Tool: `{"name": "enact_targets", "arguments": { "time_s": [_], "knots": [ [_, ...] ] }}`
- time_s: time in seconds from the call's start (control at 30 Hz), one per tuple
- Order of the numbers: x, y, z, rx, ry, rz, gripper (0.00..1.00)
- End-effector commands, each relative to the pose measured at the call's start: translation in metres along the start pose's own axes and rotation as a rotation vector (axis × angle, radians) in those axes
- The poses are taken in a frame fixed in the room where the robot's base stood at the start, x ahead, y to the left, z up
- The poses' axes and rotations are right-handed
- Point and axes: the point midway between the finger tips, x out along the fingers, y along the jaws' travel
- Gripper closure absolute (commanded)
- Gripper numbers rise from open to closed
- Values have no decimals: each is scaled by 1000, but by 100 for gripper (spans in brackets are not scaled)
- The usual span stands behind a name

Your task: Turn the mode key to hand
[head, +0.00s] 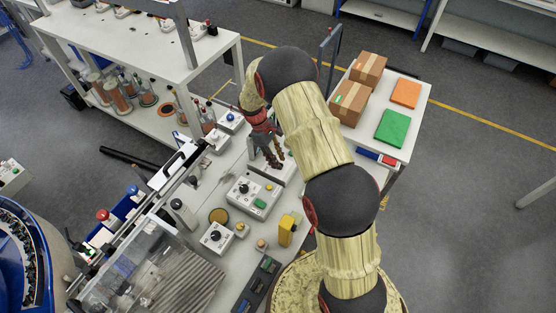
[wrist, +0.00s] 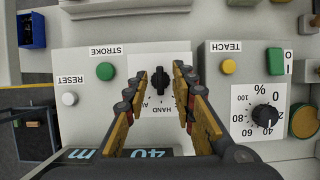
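The mode key (wrist: 159,81) is a small black knob on a white label plate in the middle of a grey control box (wrist: 85,125). Upside-down print reads HAND just below the key, with a partly hidden AU at its left. The key's grip stands about upright in the wrist view; which end is its pointer I cannot tell. My gripper (wrist: 160,69) is open, one finger on each side of the key, with gaps visible. In the head view my gripper (head: 273,163) is over the box at the table's back; it hides the key there.
The box also carries a green STROKE button (wrist: 105,71) and a white RESET button (wrist: 69,99). A second box at right has a yellow TEACH button (wrist: 228,67) and a percent dial (wrist: 264,117). A yellow block (head: 287,229) stands nearer on the table.

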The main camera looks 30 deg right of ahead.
Motion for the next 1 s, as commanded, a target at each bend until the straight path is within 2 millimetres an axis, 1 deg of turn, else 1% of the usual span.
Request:
{"name": "enact_targets", "arguments": {
  "time_s": [0.17,0.3,0.4,0.53,0.7,1.0],
  "knots": [
    [-31,1,-1,0,5,4,74],
    [-60,1,-1,1,5,3,74],
    [-79,1,-1,0,4,3,74],
    [-98,1,-1,0,4,3,74],
    [-112,0,-1,0,2,1,74],
    [-114,0,0,0,1,0,74]
  ]
}}
